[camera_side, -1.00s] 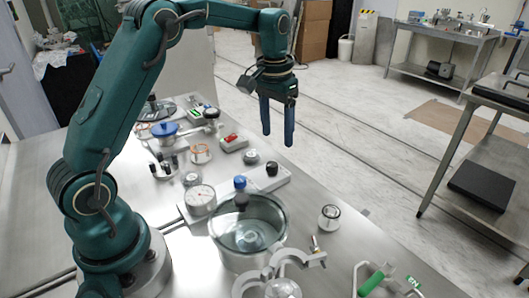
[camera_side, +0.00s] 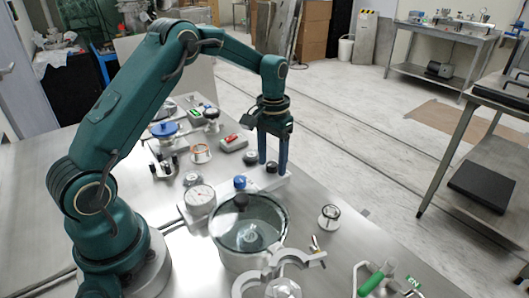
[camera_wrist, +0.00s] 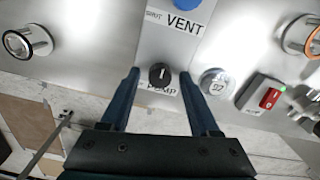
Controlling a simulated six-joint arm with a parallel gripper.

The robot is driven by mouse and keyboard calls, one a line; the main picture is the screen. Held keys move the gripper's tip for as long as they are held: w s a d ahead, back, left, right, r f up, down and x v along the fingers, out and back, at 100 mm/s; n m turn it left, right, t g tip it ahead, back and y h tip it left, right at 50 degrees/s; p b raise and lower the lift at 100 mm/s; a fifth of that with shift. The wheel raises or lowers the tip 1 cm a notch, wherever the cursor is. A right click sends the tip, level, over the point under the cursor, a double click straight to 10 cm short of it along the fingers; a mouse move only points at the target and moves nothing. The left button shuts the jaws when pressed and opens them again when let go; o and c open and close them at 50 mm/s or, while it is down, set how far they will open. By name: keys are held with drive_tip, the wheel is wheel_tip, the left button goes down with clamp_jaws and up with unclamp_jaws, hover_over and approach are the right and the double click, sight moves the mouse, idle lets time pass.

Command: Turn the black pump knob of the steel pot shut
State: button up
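The black pump knob (camera_wrist: 160,74) sits on a pale plate beside the printed word PUMP in the wrist view. A white line on it runs along the picture's vertical. My gripper (camera_wrist: 159,78) is open, one finger on each side of the knob, with a gap on both sides. In the side view the knob (camera_side: 271,168) shows between the fingertips of my gripper (camera_side: 273,167), which point down. How far the tips are above the plate I cannot tell. The steel pot (camera_side: 237,258) with its clear lid stands nearer the camera.
The blue vent knob (camera_side: 240,182) shares the plate (camera_wrist: 160,45) with the pump knob. A small round metal part (camera_wrist: 215,82) lies close beside one finger. A gauge (camera_side: 200,198) stands left of the pot. A red switch box (camera_side: 234,143) lies behind.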

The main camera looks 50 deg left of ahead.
clamp_jaws()
drive_tip(key=shift+n, duration=0.4)
drive_tip(key=n, duration=1.3)
drive_tip(key=shift+n, duration=2)
